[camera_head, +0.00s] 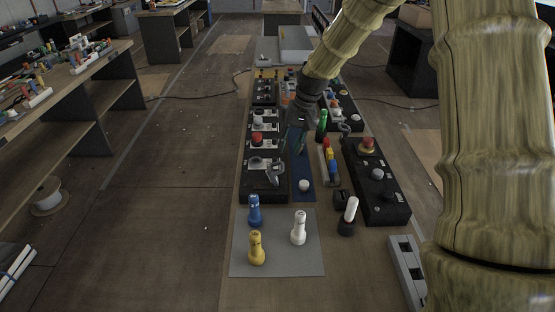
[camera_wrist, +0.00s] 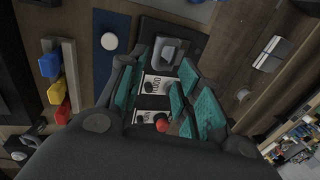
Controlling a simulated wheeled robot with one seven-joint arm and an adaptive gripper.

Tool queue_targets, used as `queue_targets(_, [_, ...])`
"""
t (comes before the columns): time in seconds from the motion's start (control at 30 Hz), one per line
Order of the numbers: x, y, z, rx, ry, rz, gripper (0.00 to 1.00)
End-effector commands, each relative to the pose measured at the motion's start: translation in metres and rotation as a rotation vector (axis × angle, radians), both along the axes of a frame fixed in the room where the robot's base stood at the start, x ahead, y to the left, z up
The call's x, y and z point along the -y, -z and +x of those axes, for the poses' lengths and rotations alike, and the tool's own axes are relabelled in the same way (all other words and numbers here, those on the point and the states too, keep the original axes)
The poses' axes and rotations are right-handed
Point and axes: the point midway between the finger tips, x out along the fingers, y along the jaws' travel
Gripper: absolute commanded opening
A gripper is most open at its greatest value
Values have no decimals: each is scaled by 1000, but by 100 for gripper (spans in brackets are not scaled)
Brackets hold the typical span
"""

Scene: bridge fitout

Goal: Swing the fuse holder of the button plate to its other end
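The dark button plate (camera_head: 245,190) lies along the left of the bench, with several pale plates and knobs and a red button (camera_head: 257,138). In the wrist view the red button (camera_wrist: 162,124) and pale plates (camera_wrist: 155,85) show between my fingers. A grey, raised block-like part (camera_head: 275,172) stands at the plate's near end; it also shows in the wrist view (camera_wrist: 168,52). I cannot tell for sure which part is the fuse holder. My gripper (camera_head: 298,142) hangs over the plate's right side. Its teal-padded fingers (camera_wrist: 160,95) are apart, with nothing visible held between them.
A blue strip with a white knob (camera_head: 304,186) lies right of the plate. Further right are red, yellow and blue blocks (camera_head: 328,156) and another black panel (camera_head: 375,185). A grey mat (camera_head: 277,265) in front bears blue, yellow and white pieces.

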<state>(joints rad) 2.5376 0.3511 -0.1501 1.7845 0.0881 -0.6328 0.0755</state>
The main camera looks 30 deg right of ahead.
Motion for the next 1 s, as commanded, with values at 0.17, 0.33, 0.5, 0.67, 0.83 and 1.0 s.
queue_targets(0.17, [-4,32,15,-16,2,-1,34])
queue_targets(0.33, [-11,62,32,-29,-1,0,34])
queue_targets(0.5, [-15,80,36,-28,-2,0,34])
queue_targets(0.67, [-16,86,30,-21,0,0,34])
queue_targets(0.83, [-17,92,31,-23,0,-1,34])
queue_targets(1.0, [-18,96,37,-27,-2,-1,34])
